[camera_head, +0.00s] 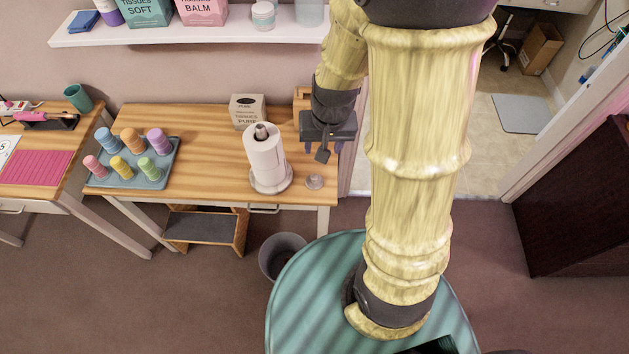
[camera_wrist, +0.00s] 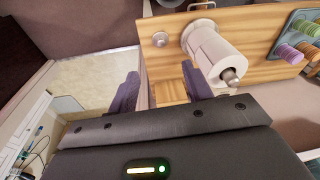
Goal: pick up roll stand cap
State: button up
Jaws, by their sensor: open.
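A white paper roll (camera_head: 265,158) stands upright on a roll stand (camera_head: 272,183) near the table's right end. A grey knob (camera_head: 262,130) tops its post; the knob also shows in the wrist view (camera_wrist: 229,76). A small round greyish piece (camera_head: 314,182) lies on the table to the right of the stand, and shows in the wrist view (camera_wrist: 160,39) too. I cannot tell for sure which of these is the cap. My gripper (camera_head: 323,153) is open above the table's right end, apart from both. Its two fingers (camera_wrist: 160,88) have nothing between them.
A tissue box (camera_head: 247,111) stands behind the roll on the wooden table (camera_head: 205,150). A tray (camera_head: 110,181) of several coloured spools is at the left. A shelf (camera_head: 190,32) hangs above. A bin (camera_head: 282,256) stands on the floor in front. The table's middle is clear.

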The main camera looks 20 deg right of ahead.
jog(key=w+f+m+h+b, duration=0.1)
jog(key=w+f+m+b, duration=0.1)
jog(key=w+f, duration=0.5)
notch_tip(320, 180, down, 4)
jog(key=shift+w+f+m+g, duration=0.2)
jog(key=shift+m+g, duration=0.2)
jog(key=shift+m, duration=0.3)
jog(key=shift+f, duration=0.1)
jog(key=b, duration=0.1)
send_over(314, 176)
jog(key=s, duration=0.2)
jog(key=f, duration=1.1)
jog(key=shift+w+f, duration=0.2)
jog(key=shift+w, duration=0.05)
jog(key=shift+f, duration=0.25)
jog(key=shift+w+f+p, duration=0.1)
jog(key=shift+w+f, duration=0.1)
jog(key=shift+f, duration=0.65)
jog(key=shift+w+f+p, duration=0.1)
jog(key=shift+w+f, duration=0.1)
jog(key=shift+f, duration=0.7)
jog(key=shift+w+f+p, duration=0.1)
jog(key=shift+w+f, duration=0.1)
jog(key=shift+f, duration=0.65)
